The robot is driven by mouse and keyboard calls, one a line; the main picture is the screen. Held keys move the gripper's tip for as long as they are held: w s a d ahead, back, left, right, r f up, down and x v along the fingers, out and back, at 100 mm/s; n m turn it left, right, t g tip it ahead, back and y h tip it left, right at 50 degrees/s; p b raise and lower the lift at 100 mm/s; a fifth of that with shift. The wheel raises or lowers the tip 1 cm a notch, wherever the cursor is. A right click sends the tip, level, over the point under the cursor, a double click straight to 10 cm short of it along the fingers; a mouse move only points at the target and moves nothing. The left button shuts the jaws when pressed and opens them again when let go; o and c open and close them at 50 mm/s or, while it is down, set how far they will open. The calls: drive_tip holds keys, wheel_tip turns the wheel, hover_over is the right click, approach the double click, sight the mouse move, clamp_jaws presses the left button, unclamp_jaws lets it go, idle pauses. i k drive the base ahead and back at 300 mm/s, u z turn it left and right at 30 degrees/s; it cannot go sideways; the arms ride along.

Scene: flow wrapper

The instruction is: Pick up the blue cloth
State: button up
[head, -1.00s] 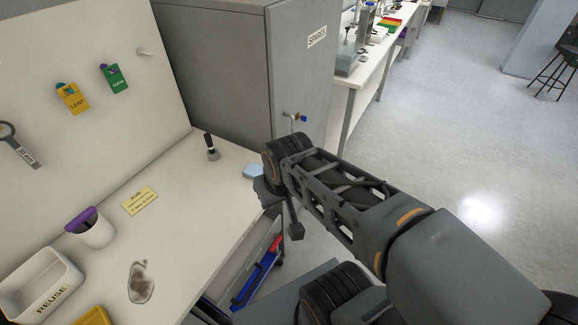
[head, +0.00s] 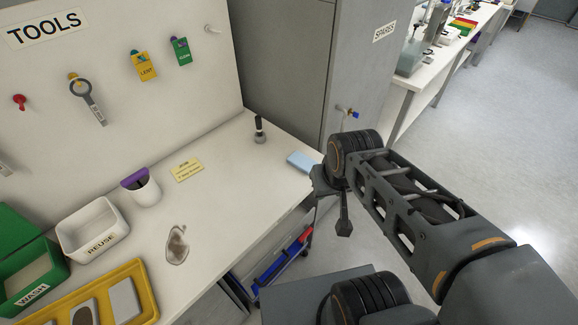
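A small light-blue folded piece, which looks like the blue cloth (head: 302,161), lies flat on the white bench near its right edge. Its right end is close to my arm in the picture. My gripper (head: 342,226) hangs just right of the bench edge, pointing down, to the right of and nearer than the cloth. It does not appear to touch the cloth. Only a dark, narrow part of the gripper shows, so its opening is unclear.
A grey cabinet (head: 290,60) stands behind.

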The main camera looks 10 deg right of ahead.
sight(297, 160)
drive_tip(key=k, duration=0.5)
drive_tip(key=z, duration=1.35)
drive_tip(key=i, duration=0.9)
drive_tip(key=u, duration=2.35)
